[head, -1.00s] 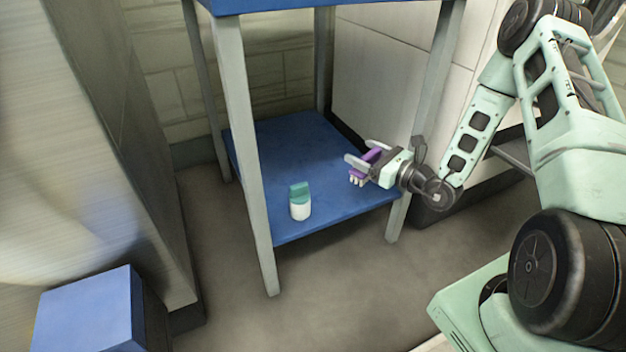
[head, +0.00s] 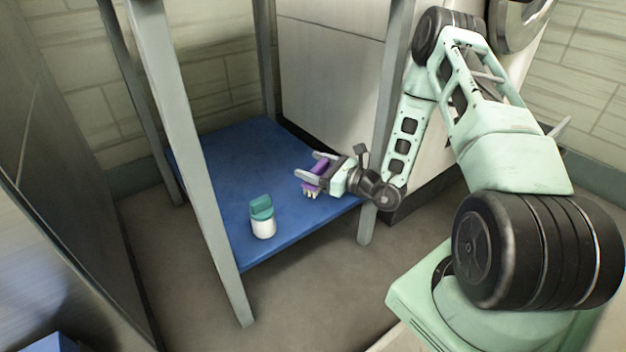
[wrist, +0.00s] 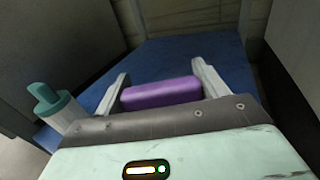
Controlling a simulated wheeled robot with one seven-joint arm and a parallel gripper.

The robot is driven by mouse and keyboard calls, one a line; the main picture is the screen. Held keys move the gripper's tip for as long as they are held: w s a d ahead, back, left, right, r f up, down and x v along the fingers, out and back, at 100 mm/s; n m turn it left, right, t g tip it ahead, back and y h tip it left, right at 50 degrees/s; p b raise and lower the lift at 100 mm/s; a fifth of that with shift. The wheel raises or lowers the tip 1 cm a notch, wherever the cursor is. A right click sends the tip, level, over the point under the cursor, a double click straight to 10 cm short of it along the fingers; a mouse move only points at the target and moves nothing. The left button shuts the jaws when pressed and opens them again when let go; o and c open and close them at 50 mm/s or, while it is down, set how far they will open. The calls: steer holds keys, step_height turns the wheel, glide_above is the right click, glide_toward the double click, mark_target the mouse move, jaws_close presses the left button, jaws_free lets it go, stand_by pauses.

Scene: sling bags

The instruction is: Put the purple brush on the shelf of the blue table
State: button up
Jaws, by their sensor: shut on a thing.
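The purple brush (head: 318,172) is between the fingers of my gripper (head: 314,170), which is shut on it. Its pale bristles point down over the lower shelf (head: 228,165) of the blue table. In the wrist view the brush (wrist: 161,93) lies across between the two fingers, with the blue shelf (wrist: 190,56) beyond. My gripper reaches in over the shelf's right side, inside the table's legs. I cannot tell whether the bristles touch the shelf.
A white and teal bottle-like item (head: 262,217) stands on the shelf's front part, left of my gripper. Grey table legs (head: 190,160) stand at the front left and front right (head: 384,120). The shelf's back and left are clear.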

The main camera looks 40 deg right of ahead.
step_height(320, 180, down, 3)
steer(key=shift+r+b, duration=0.1)
steer(key=shift+b, duration=0.55)
steer(key=shift+r, duration=0.15)
steer(key=o, duration=1.1)
steer(key=p+v, duration=0.6)
steer(key=v, duration=0.5)
steer(key=shift+s+r, duration=0.1)
steer(key=shift+s+d+p, duration=0.2)
steer(key=shift+s+p, duration=0.1)
steer(key=shift+s, duration=0.1)
